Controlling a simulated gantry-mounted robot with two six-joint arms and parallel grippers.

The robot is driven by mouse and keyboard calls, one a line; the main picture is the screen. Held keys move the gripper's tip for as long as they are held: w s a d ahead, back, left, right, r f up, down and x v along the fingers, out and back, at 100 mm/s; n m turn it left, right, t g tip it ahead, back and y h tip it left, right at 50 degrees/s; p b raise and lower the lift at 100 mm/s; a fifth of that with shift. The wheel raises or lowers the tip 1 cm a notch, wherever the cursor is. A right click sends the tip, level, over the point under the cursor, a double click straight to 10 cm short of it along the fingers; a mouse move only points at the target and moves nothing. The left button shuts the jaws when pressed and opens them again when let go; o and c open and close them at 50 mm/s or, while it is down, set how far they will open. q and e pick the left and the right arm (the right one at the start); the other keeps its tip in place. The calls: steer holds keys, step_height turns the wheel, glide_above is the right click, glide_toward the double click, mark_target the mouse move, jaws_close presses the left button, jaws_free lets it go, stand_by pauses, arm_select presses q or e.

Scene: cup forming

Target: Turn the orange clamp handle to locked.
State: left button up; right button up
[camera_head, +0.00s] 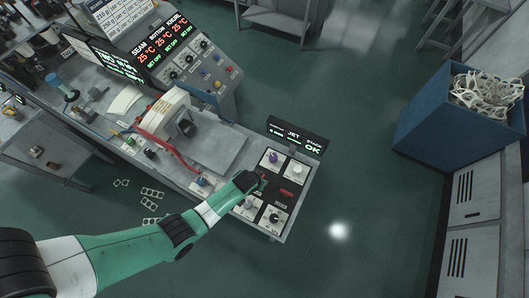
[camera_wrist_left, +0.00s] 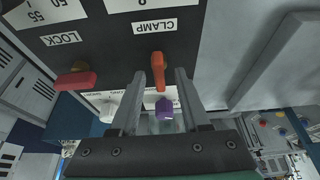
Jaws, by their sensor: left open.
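The orange clamp handle (camera_wrist_left: 158,68) shows in the left wrist view on a dark panel, just by the CLAMP label (camera_wrist_left: 155,27). It points roughly along the fingers. My left gripper (camera_wrist_left: 160,76) is open, with one finger on each side of the handle and a gap on both sides. My right gripper is in neither view.
A red handle (camera_wrist_left: 75,80) by a LOCK label is left of the fingers. A purple knob (camera_wrist_left: 164,106) and a white knob (camera_wrist_left: 107,109) lie beyond the panel edge. A small display (camera_head: 297,136) stands behind the panel. A blue bin (camera_head: 430,115) is at the right.

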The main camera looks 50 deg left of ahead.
arm_select(q)
jaws_close()
